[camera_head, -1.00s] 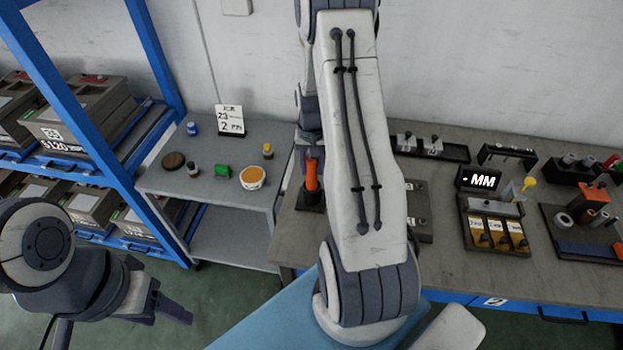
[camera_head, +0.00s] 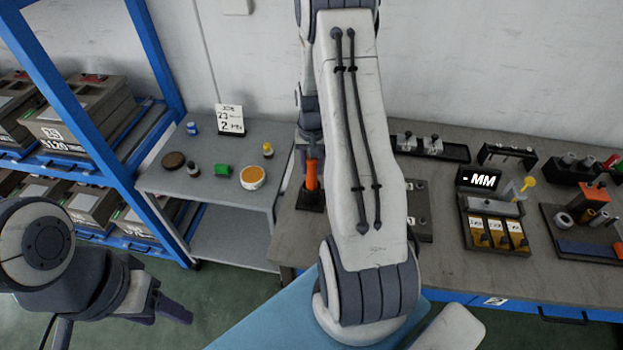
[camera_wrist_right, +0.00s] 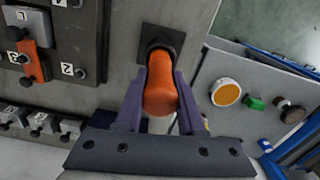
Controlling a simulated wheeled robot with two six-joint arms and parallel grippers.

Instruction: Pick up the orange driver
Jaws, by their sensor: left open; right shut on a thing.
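The orange driver (camera_head: 312,174) stands upright at the left end of the workbench in the head view, on a dark square base (camera_head: 309,197). My right gripper (camera_wrist_right: 160,98) is shut on its orange handle (camera_wrist_right: 160,92) in the right wrist view, one dark finger on each side. In that view the handle points toward the dark base (camera_wrist_right: 160,42); whether its lower end is still seated there is not clear. My right arm hides part of the bench in the head view. My left gripper (camera_head: 172,308) is open and empty at the lower left, over the floor.
A grey side table (camera_head: 200,208) left of the bench holds a tub with an orange top (camera_head: 252,177), a green block (camera_head: 222,171), small bottles and a sign card (camera_head: 230,119). The bench at right carries a display (camera_head: 480,180), yellow-labelled bins (camera_head: 497,233) and several fixtures.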

